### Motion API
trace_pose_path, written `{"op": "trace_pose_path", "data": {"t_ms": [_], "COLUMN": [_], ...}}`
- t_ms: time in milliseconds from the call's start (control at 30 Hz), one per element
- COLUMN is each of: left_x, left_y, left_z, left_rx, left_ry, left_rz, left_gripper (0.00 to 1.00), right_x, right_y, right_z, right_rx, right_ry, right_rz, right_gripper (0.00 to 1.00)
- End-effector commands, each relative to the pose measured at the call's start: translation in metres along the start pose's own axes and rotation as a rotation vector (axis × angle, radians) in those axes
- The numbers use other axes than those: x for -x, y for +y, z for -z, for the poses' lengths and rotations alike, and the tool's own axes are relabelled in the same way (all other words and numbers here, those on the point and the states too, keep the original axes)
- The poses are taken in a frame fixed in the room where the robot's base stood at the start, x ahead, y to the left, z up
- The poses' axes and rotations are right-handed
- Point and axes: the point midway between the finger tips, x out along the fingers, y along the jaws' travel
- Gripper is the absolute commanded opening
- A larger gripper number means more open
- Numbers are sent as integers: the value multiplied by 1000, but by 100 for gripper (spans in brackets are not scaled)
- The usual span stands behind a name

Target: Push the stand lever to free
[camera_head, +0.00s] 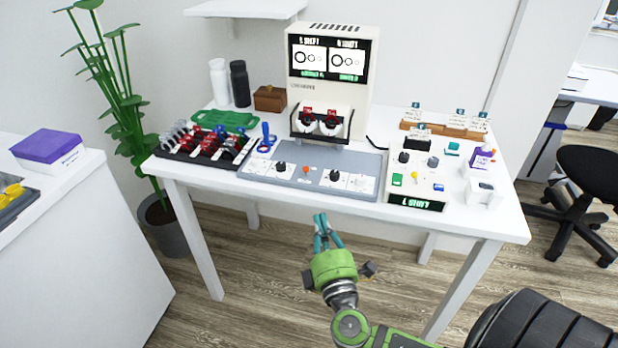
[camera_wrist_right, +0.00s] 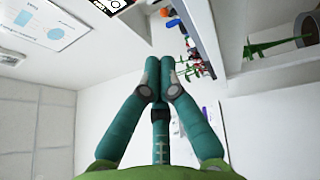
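A grey panel (camera_head: 345,163) lies along the front edge of the white table. It carries black knobs on white plates and a small orange-red lever or knob (camera_head: 306,170) near its middle. I cannot tell for sure whether this is the stand lever, and its setting is too small to read. A cream test device (camera_head: 328,97) with a lit screen stands behind the panel. My right gripper (camera_head: 320,218) is in front of the table, short of its front edge and apart from the panel. Its teal fingertips meet in the right wrist view (camera_wrist_right: 160,62), with nothing between them. My left gripper is not in view.
A black rack (camera_head: 205,160) of red and blue pieces and a green tray (camera_head: 225,118) stand left of the panel. A small box with buttons and a display (camera_head: 417,201) stands right of it. Bottles and a wooden box are behind. The floor before the table is clear.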

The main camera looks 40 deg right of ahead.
Motion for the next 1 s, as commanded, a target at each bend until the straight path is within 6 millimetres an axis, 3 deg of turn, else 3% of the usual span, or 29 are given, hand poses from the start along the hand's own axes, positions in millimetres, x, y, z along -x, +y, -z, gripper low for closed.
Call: {"op": "trace_pose_path", "data": {"t_ms": [600,800,1000], "left_x": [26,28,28], "left_y": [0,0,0], "left_z": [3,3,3], "left_rx": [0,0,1], "left_ry": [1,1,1], "left_rz": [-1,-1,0], "left_gripper": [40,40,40], "right_x": [-117,-132,-134], "right_y": [3,1,0], "right_z": [-1,0,0], "right_rx": [0,0,-1], "right_ry": [-1,1,2], "right_rz": [-2,-1,0], "right_gripper": [0,0,0]}}
